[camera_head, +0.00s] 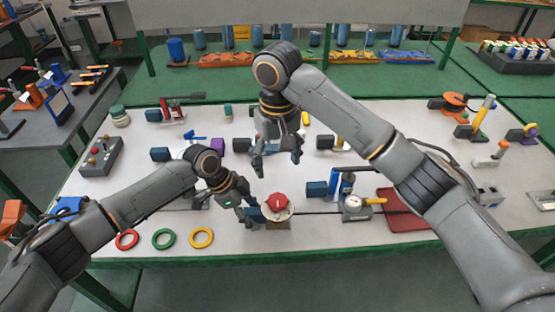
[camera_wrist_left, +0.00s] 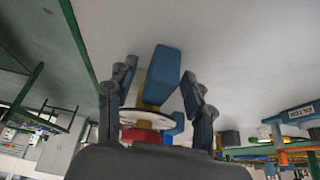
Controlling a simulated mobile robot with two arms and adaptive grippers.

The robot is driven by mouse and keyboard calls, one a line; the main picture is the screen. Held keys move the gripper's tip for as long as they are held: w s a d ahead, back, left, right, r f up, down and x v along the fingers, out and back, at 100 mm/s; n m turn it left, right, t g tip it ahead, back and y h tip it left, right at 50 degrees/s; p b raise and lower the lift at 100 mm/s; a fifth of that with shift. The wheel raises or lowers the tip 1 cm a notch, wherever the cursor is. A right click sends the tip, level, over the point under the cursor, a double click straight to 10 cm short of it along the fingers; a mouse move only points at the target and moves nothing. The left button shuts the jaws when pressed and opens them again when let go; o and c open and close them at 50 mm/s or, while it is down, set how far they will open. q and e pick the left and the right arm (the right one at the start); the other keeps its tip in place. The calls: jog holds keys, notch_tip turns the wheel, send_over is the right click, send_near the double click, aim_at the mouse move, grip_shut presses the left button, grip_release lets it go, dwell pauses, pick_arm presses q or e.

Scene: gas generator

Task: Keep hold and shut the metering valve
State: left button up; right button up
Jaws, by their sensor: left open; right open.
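The metering valve, as I take it, is the red knob (camera_head: 277,201) on a white round dial above a brass-coloured body, near the table's front edge. In the left wrist view, a blue block (camera_wrist_left: 163,70) on the valve stands between my open fingers, with the white dial (camera_wrist_left: 150,115) and red knob (camera_wrist_left: 143,134) below it. My left gripper (camera_head: 249,212) is open at the left side of the valve; I cannot tell whether its fingers touch it. My right gripper (camera_head: 278,161) is open and empty, pointing down over the table behind the valve.
A blue valve with a gauge (camera_head: 353,204) and a red tray (camera_head: 405,212) are to the right. Red, green and yellow rings (camera_head: 163,239) lie at the front left. A grey control box (camera_head: 101,157) stands at the left edge. Several other fittings stand farther back.

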pick_arm(q)
jog(key=v, duration=1.2)
